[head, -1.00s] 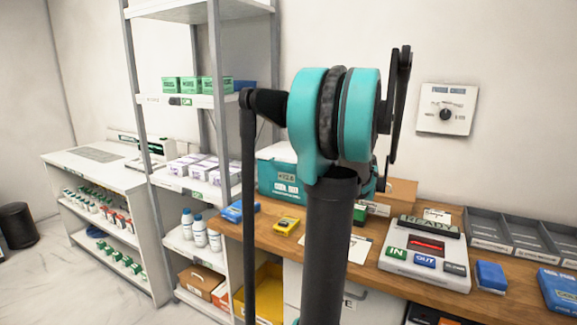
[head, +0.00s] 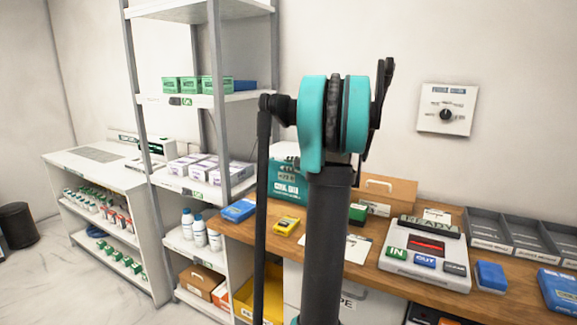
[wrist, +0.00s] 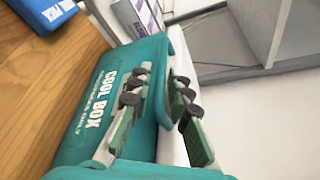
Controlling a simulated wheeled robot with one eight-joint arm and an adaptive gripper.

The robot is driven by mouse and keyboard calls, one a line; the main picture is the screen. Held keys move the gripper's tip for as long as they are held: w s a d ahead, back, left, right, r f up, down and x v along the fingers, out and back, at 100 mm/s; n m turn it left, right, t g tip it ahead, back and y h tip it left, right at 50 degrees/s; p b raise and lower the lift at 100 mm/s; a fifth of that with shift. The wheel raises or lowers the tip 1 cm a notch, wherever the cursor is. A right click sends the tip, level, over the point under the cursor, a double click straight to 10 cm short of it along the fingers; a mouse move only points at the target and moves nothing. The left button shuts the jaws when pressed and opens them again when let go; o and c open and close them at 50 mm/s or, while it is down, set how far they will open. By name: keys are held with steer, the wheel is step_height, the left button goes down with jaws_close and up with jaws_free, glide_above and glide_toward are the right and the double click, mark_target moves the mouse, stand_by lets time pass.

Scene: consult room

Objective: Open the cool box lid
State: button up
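The teal cool box (head: 290,186) stands at the back left of the wooden counter, partly hidden behind my arm in the head view. In the wrist view the cool box (wrist: 80,120) lies sideways in the picture, with its white lettering facing left and its upper rim towards the right. My gripper (wrist: 160,122) is open at the top edge of the box. One finger is over the lettered face and the other is on the far side of the rim. I cannot tell whether the fingers touch it or whether the lid is raised. The head view hides my fingers.
A blue pack (head: 238,211) and a yellow device (head: 285,226) lie in front of the box. A cardboard box (head: 392,190) stands to its right. A shelf unit (head: 215,95) rises to the left. A scanner-like console (head: 425,256) and grey trays (head: 500,235) occupy the right counter.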

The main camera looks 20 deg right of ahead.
jaws_close()
